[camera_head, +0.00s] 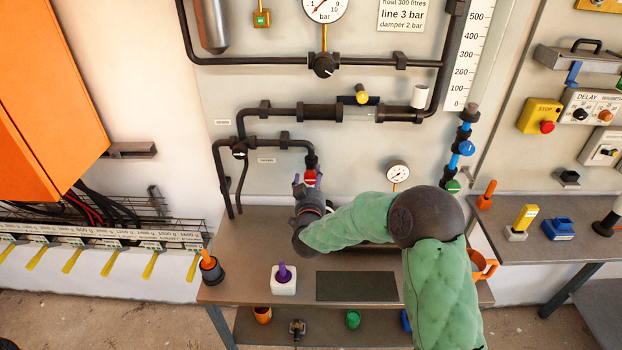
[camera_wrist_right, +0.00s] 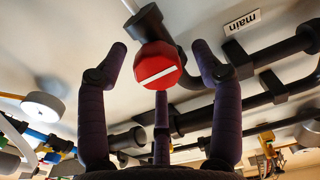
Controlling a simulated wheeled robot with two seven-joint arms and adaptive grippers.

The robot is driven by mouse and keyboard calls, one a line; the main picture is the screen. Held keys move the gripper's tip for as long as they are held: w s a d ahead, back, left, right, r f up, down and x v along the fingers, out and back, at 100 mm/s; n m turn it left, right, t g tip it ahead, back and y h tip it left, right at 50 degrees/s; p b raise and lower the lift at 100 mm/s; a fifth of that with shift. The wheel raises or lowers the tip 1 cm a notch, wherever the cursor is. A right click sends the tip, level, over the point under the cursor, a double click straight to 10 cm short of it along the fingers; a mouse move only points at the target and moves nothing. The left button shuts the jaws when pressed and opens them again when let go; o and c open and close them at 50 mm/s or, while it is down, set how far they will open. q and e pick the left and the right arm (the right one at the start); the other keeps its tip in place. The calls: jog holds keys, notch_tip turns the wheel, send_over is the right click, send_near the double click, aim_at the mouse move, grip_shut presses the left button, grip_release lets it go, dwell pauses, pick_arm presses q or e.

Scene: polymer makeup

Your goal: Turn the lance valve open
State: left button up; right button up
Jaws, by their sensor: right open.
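A red round valve knob (camera_head: 310,178) with a white bar sits at the lower end of a black pipe on the grey wall panel. It shows large in the right wrist view (camera_wrist_right: 157,66), its white bar slightly tilted. My right gripper (camera_head: 308,186) is just below this knob, reaching up. In the right wrist view its open purple fingers (camera_wrist_right: 159,52) stand on both sides of the knob, with a third finger below it. A gap shows between the side fingers and the knob. I cannot read which label belongs to it. My left gripper is not in view.
A pressure gauge (camera_head: 397,172), a blue valve (camera_head: 466,148) and a green knob (camera_head: 453,187) are right of the red knob. Below is a bench (camera_head: 240,240) with a white block (camera_head: 283,284) holding a purple peg, and a dark mat (camera_head: 356,286). Black pipes surround the knob.

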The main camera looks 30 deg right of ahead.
jog(key=shift+w+d, duration=0.35)
jog(key=shift+w, duration=0.25)
jog(key=shift+r, duration=0.1)
jog(key=c, duration=1.2)
jog(key=shift+o, duration=0.2)
